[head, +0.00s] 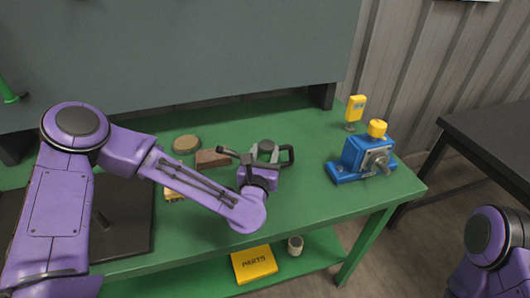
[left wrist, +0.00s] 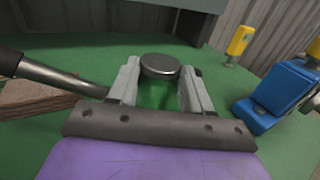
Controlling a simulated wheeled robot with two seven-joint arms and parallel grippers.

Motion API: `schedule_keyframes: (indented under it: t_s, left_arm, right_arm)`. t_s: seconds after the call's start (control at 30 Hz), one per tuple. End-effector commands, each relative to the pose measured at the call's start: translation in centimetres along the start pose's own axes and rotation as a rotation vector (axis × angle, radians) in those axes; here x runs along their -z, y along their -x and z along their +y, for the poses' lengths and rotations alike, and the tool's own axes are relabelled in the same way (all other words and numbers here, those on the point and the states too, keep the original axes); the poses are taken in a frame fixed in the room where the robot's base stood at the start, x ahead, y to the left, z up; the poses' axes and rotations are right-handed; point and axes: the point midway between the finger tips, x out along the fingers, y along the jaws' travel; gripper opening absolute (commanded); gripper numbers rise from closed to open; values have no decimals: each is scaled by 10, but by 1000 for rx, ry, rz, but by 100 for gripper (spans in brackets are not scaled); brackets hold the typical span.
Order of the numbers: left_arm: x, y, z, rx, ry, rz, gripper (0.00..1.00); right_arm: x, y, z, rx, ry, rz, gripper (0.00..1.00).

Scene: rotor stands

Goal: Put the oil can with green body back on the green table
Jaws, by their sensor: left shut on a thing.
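The oil can (head: 266,145) stands between the fingers of my left gripper (head: 262,155) over the green table (head: 315,200). Its dark round cap, spout to the left and black handle to the right show in the head view. In the left wrist view, the dark cap (left wrist: 160,67) and some of the green body (left wrist: 153,96) show between the two grey fingers of my left gripper (left wrist: 153,90), which is shut on the can. The can's base is hidden, so I cannot tell whether it touches the table. My right gripper is not in view; only my right arm shows at the lower right.
A blue vise (head: 362,160) and a yellow-topped item (head: 354,110) stand at the table's right. A brown block (head: 212,158) and a round tan item (head: 186,144) lie left of the can. A yellow parts box (head: 254,263) sits on the lower shelf. A dark table (head: 495,145) stands at right.

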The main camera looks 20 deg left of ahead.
Motion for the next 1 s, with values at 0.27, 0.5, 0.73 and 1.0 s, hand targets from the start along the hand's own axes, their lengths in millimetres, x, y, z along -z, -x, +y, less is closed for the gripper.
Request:
schedule_keyframes:
  t_s: [0.27,0.5,0.73,1.0]
  left_arm:
    - [4,0,0,-1,1,-2,0]
    - [3,0,0,-1,1,0,75]
    - [-5,0,0,-1,0,0,75]
    - [4,66,0,3,1,0,75]
  right_arm:
    - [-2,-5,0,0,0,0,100]
    - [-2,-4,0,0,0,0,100]
    - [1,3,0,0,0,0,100]
    - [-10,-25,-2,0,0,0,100]
